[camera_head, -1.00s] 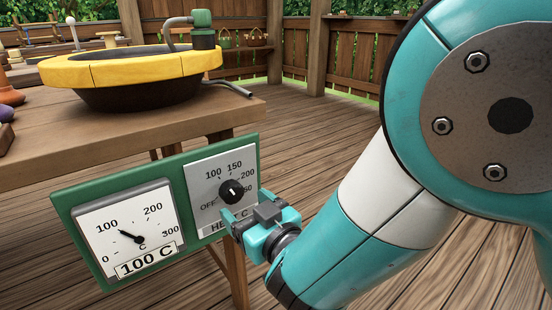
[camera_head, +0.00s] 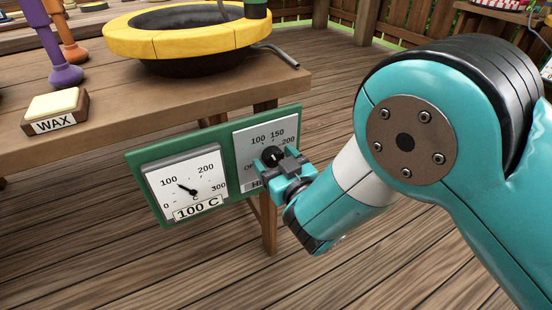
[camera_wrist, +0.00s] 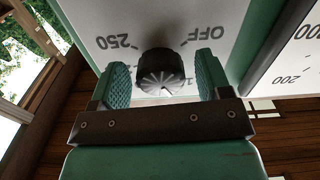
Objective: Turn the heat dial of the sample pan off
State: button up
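The black heat dial (camera_head: 272,155) sits on a white scale plate at the right of a green panel (camera_head: 234,150). In the wrist view the dial (camera_wrist: 160,68) lies between the two teal fingers of my gripper (camera_wrist: 161,80). The fingers are open, with a narrow gap on each side. A white line shows on the dial's face. The gauge (camera_head: 188,184) reads about 100 C. The pan (camera_head: 180,43) has a yellow rim.
The panel hangs at the front of a wooden table (camera_head: 110,108). A WAX block (camera_head: 56,112) and a purple-footed tool (camera_head: 62,72) are on the table at left. The deck floor in front is clear.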

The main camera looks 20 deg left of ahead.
jog(key=c, duration=0.8)
jog(key=shift+n, duration=0.3)
jog(key=n+p, duration=0.1)
jog(key=n, duration=0.3)
jog(key=shift+w+r+n, duration=0.1)
jog(key=shift+r+n, duration=0.05)
jog(key=shift+n, duration=0.15)
jog(key=n+p, duration=0.2)
jog(key=n, duration=0.3)
jog(key=n+p, duration=0.2)
jog(key=n, duration=0.3)
jog(key=shift+r, duration=0.15)
jog(key=shift+n+p, duration=1.05)
jog(key=shift+n, duration=1.25)
